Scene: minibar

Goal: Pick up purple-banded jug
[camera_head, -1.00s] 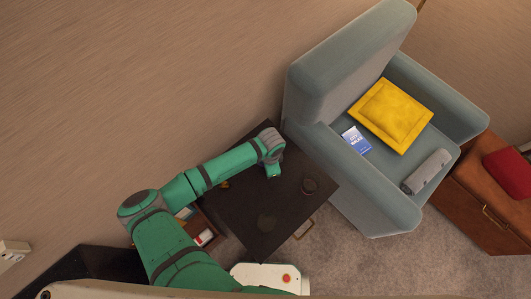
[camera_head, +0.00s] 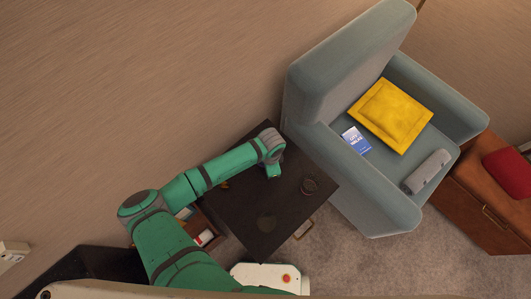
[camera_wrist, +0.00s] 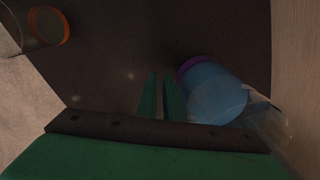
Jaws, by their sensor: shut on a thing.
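The purple-banded jug (camera_wrist: 215,92) is on the right in the wrist view. It has a blue body, a purple rim band and a clear part on its lower right. My gripper (camera_wrist: 160,80) shows there as two green fingers close together, just left of the jug. They are shut on it, but the gripped part is too dark to make out. In the head view my gripper (camera_head: 273,176) points down over the dark tabletop (camera_head: 240,210), and my wrist hides the jug there.
An orange-rimmed clear vessel (camera_wrist: 48,25) stands at the upper left of the wrist view. Round clear vessels (camera_head: 310,186) (camera_head: 266,222) stand on the tabletop. A grey-blue armchair (camera_head: 335,75) stands close on the right. An open drawer (camera_head: 207,236) lies at the left.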

